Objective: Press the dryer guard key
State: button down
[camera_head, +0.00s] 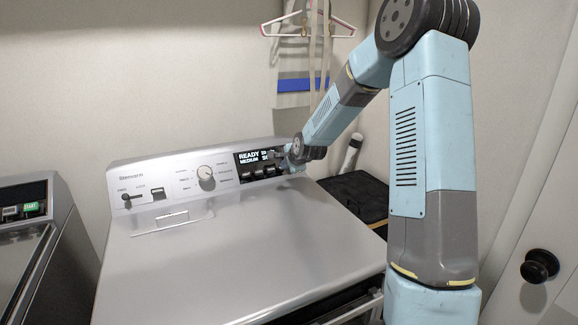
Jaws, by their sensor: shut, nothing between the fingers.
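The dryer (240,245) is a silver machine with a sloped control panel (180,180) along its back. A dark display (250,159) on the panel reads READY and MEDIUM, with a row of small dark keys (258,173) under it. I cannot read the key labels, so I cannot tell which is the guard key. My gripper (281,157) is shut and empty at the right end of the display. It covers part of the display and perhaps some keys. I cannot tell whether its tips touch the panel.
Another machine (40,245) stands at the left. A black box (355,195) stands right of the dryer. Hangers (308,32) hang on the back wall.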

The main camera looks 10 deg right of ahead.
jog(key=shift+w+a+f, duration=0.15)
jog(key=shift+w+f, duration=0.25)
jog(key=shift+w, duration=0.1)
jog(key=shift+w+f, duration=0.1)
jog(key=shift+s+r, duration=0.35)
jog(key=shift+s, duration=0.1)
jog(key=v, duration=0.4)
jog(key=shift+r, duration=0.1)
jog(key=v, duration=0.8)
jog(key=shift+s+r, duration=0.15)
jog(key=shift+s, duration=0.15)
dwell(0.4)
